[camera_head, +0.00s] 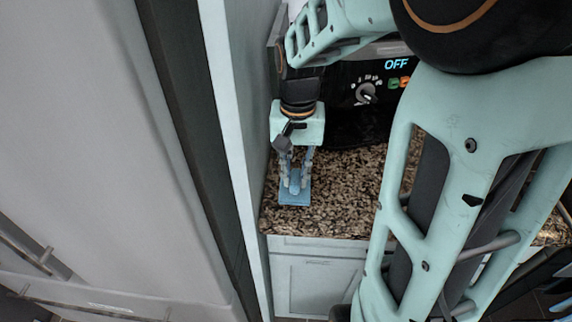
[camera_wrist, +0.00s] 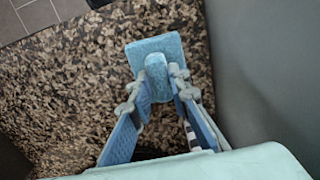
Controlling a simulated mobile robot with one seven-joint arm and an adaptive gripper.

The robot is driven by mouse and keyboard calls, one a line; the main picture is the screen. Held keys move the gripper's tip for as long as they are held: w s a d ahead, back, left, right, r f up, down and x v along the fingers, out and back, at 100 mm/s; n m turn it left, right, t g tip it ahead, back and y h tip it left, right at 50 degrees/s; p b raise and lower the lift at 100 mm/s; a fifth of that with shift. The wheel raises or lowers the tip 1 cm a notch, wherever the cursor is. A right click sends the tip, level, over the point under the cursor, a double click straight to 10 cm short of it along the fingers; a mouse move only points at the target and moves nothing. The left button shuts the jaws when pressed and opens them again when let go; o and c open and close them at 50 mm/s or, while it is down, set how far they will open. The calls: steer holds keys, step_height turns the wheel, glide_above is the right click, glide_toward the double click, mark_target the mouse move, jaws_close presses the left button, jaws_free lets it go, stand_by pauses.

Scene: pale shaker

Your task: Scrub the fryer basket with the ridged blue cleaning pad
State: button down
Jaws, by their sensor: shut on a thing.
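The blue cleaning pad (camera_head: 294,199) has a flat rectangular base and a rounded handle. My gripper (camera_head: 295,178) points down and is shut on that handle, over the left part of the countertop. In the wrist view the pad (camera_wrist: 140,52) sits beyond the fingertips of my gripper (camera_wrist: 158,88), with the handle between them. I cannot tell whether the pad touches the counter. The ridges are not clear. A black appliance (camera_head: 345,125) with a knob and a lit OFF display stands behind my gripper. I cannot make out a fryer basket; my arm covers much of the right side.
The speckled brown countertop (camera_head: 340,205) has bare room right of the pad. A pale upright panel (camera_head: 232,130) and a large grey cabinet or fridge (camera_head: 110,150) close off the left. A pale cabinet front (camera_head: 315,280) lies below the counter edge.

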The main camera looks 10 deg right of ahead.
mark_target(296, 177)
steer(key=shift+r+p, duration=2)
steer(key=shift+r, duration=0.7)
steer(key=shift+s, duration=0.1)
